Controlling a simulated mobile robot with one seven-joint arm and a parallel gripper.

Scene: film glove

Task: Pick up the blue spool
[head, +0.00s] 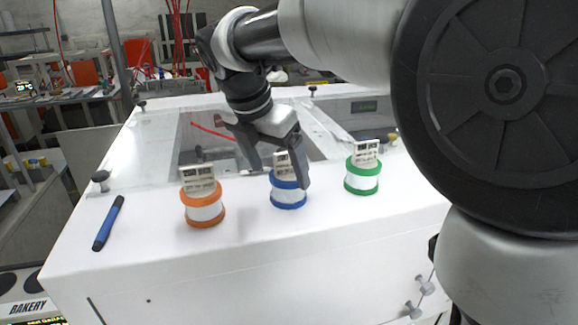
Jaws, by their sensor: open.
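The blue spool (288,198) stands upright on the white surface, between an orange spool (204,213) on the left and a green spool (362,184) on the right. It has blue rims, a white middle and a pale ridged piece on top. My gripper (279,184) is open and points down at the blue spool. One finger shows at the spool's right side and overlaps it in the picture; the other shows at its upper left. I cannot tell whether either finger touches the spool.
A blue marker (109,224) lies on the left of the white surface (150,265). The orange and green spools also carry pale ridged pieces. Behind the spools is a clear panel with dark openings. Small knobs (100,178) stand along the edges. The front strip of the surface is free.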

